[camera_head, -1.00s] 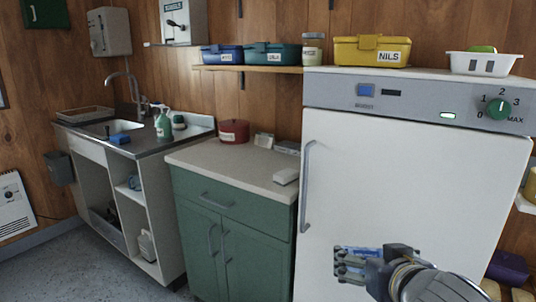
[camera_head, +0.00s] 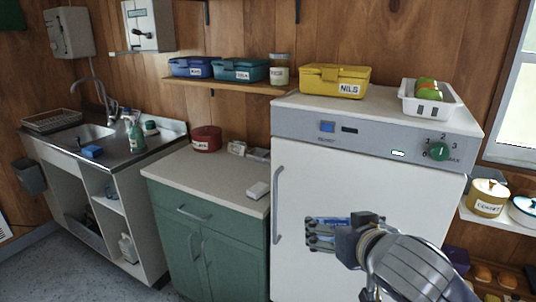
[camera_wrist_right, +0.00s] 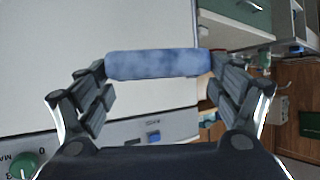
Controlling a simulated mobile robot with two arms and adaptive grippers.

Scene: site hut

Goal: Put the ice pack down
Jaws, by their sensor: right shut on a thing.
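My right gripper (camera_head: 335,236) is in front of the white fridge (camera_head: 355,165) in the head view, shut on the ice pack. The ice pack (camera_wrist_right: 158,64) is a blue, rounded bar between the two fingers in the right wrist view. In the head view its blue edge (camera_head: 340,221) shows at the fingers, mostly hidden by them. The fridge is closed, with a long handle on its left side. My left gripper is not in view.
A green cabinet with a pale worktop (camera_head: 190,170) stands left of the fridge, with a red pot (camera_head: 206,139) and small boxes at its back. A yellow box (camera_head: 334,81) and a white basket (camera_head: 431,101) stand on the fridge. A sink (camera_head: 88,134) is further left.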

